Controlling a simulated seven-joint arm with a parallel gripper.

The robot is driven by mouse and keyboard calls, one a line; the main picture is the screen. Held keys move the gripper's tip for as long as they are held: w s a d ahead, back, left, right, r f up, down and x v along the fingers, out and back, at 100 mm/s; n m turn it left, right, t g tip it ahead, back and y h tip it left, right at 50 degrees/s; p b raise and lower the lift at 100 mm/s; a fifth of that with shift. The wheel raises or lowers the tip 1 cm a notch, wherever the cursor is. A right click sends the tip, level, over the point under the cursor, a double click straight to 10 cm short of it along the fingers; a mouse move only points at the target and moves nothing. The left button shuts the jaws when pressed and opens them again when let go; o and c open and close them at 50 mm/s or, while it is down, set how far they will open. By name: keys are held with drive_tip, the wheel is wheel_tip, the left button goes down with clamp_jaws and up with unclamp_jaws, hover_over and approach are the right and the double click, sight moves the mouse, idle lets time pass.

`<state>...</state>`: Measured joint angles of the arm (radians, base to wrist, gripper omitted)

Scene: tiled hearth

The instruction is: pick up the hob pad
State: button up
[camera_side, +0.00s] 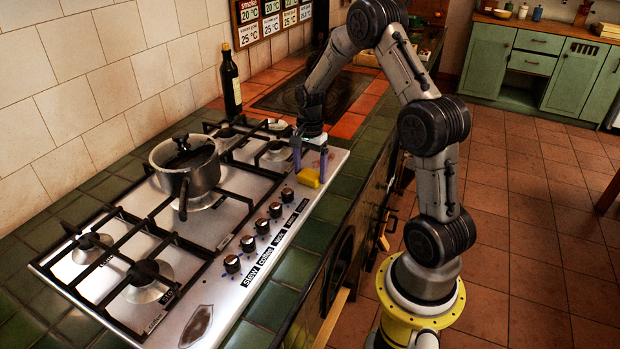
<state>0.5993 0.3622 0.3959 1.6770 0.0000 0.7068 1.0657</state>
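The hob pad looks like a small yellow block (308,179), lying at the far right corner of the steel hob (232,282), near the knobs. My gripper (310,172) points down over it with its two fingers spread apart. One finger is on the pad's left and the other on its right, with the pad's near face showing between and below them. I cannot tell whether the fingertips touch the pad. The pad appears to rest on the hob surface.
A lidded grey pot (186,170) stands on the black burner grates to the left. A dark bottle (231,82) stands by the wall behind. A row of black knobs (262,227) lines the hob's front. A brown stain (197,325) marks its near corner.

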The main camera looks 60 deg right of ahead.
sight(310, 174)
drive_tip(key=c, duration=0.8)
drive_tip(key=shift+c, duration=0.2)
drive_tip(key=shift+r, duration=0.1)
drive_tip(key=shift+r, duration=0.55)
wheel_tip(310, 174, up, 2)
drive_tip(key=shift+r, duration=0.15)
drive_tip(key=s+a+r, duration=0.8)
drive_tip(key=s+r, duration=0.1)
drive_tip(key=s, duration=0.2)
drive_tip(key=shift+s+r, duration=0.25)
drive_tip(key=shift+s, duration=0.05)
